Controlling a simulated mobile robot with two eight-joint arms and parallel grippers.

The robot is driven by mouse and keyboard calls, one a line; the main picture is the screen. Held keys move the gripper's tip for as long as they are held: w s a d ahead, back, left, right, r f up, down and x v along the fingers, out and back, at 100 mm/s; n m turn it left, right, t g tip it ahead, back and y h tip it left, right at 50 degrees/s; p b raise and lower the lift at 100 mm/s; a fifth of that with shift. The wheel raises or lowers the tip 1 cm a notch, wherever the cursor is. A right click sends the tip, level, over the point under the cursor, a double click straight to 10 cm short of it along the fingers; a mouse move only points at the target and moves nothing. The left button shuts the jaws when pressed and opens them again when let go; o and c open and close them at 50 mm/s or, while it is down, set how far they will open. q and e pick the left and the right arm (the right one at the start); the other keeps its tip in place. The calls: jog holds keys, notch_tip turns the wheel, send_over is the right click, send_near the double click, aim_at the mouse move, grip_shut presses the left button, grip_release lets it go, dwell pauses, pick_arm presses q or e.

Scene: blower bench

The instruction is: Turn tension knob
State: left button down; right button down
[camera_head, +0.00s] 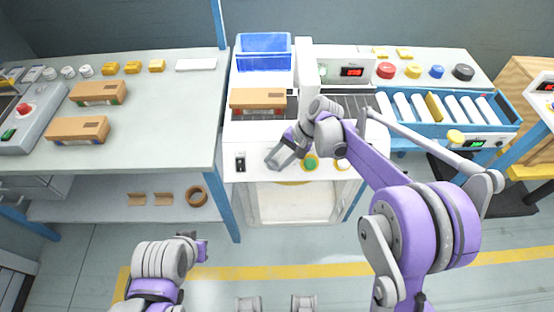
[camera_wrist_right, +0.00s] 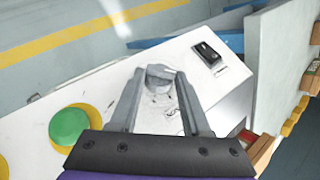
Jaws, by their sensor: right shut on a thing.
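The grey tension knob (camera_wrist_right: 160,78) sits on the white front panel (camera_wrist_right: 110,85) of the machine, between the fingertips of my right gripper (camera_wrist_right: 161,72) in the right wrist view. The right gripper is shut on the knob. In the head view my right gripper (camera_head: 274,161) reaches the front panel (camera_head: 262,172) from the right and hides the knob. My left gripper (camera_head: 203,250) is low at the left, above the floor and away from the machine; its jaws are too small to read.
A green button (camera_head: 310,162) with a yellow ring sits right of the right gripper, a black switch (camera_head: 240,161) left of it. A brown box (camera_head: 258,98) lies on the machine. A blue-framed roller conveyor (camera_head: 402,126) stands right, a bench (camera_head: 150,130) left.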

jog(key=shift+f, duration=0.1)
jog(key=shift+c, duration=2)
grip_release()
jog(key=shift+d, duration=0.1)
jog(key=v, duration=1.1)
jog(key=shift+p, duration=0.45)
